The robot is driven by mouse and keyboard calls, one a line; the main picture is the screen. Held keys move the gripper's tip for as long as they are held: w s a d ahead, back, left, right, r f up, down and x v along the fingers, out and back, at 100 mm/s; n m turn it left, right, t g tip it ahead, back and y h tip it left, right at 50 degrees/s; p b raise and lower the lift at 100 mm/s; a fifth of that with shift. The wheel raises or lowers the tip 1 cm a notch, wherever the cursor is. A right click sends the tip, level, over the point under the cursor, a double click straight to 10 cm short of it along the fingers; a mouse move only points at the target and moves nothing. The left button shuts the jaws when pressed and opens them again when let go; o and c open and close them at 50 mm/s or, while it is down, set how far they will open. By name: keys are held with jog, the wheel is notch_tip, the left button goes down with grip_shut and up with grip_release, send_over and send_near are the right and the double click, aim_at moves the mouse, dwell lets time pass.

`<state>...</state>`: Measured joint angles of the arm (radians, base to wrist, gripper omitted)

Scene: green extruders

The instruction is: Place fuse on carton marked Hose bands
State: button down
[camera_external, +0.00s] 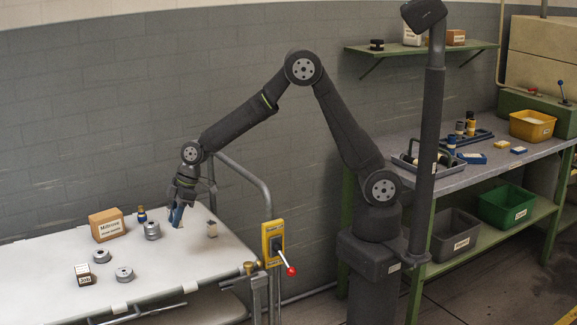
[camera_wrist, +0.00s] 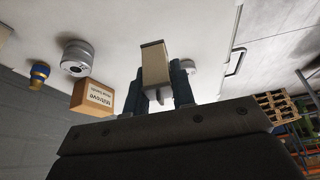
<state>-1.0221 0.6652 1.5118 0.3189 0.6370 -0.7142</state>
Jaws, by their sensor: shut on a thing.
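My gripper (camera_external: 178,212) is shut above the right part of the white table. In the wrist view its two dark fingers (camera_wrist: 162,88) grip a pale block-shaped fuse (camera_wrist: 155,64) with a small metal tab. A brown carton (camera_external: 108,225) with a white label stands on the table to the left of my gripper. It also shows in the wrist view (camera_wrist: 92,97), label upside down. Its label reads something like "Millrose", with a smaller second line I cannot read. A smaller dark-sided box (camera_external: 83,274) with a pale label stands at the table's front left; its text is unclear.
A grey metal cylinder (camera_external: 152,230) and a blue-and-gold fitting (camera_external: 142,214) stand between carton and gripper. Two grey round parts (camera_external: 102,256) (camera_external: 124,274) lie farther forward. The table's right front is clear.

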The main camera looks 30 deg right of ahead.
jog(key=w+a+r+m+t, duration=0.1)
jog(key=w+r, duration=0.2)
jog(key=w, duration=0.7)
jog(key=w+a+r+m, duration=0.1)
jog(key=w+a+r, duration=0.15)
jog(key=w, duration=0.65)
jog(key=w+a+r+m+t, duration=0.1)
jog(key=w+r+m, duration=0.15)
jog(key=w, duration=0.75)
send_over(107, 212)
jog(key=d, duration=0.1)
jog(key=shift+n, duration=0.35)
jog(key=f, duration=0.6)
jog(key=shift+s+d, duration=0.2)
jog(key=shift+s, duration=0.2)
jog(key=shift+f, duration=2.05)
jog(key=c, duration=1.6)
grip_release()
jog(key=shift+f, duration=0.15)
jog(key=shift+c, duration=0.2)
jog(key=o, duration=0.4)
jog(key=shift+o, duration=0.2)
jog(key=v, duration=1.2)
jog(key=shift+w+a+r, duration=0.2)
jog(key=shift+w+r, duration=0.05)
jog(key=shift+r, duration=0.1)
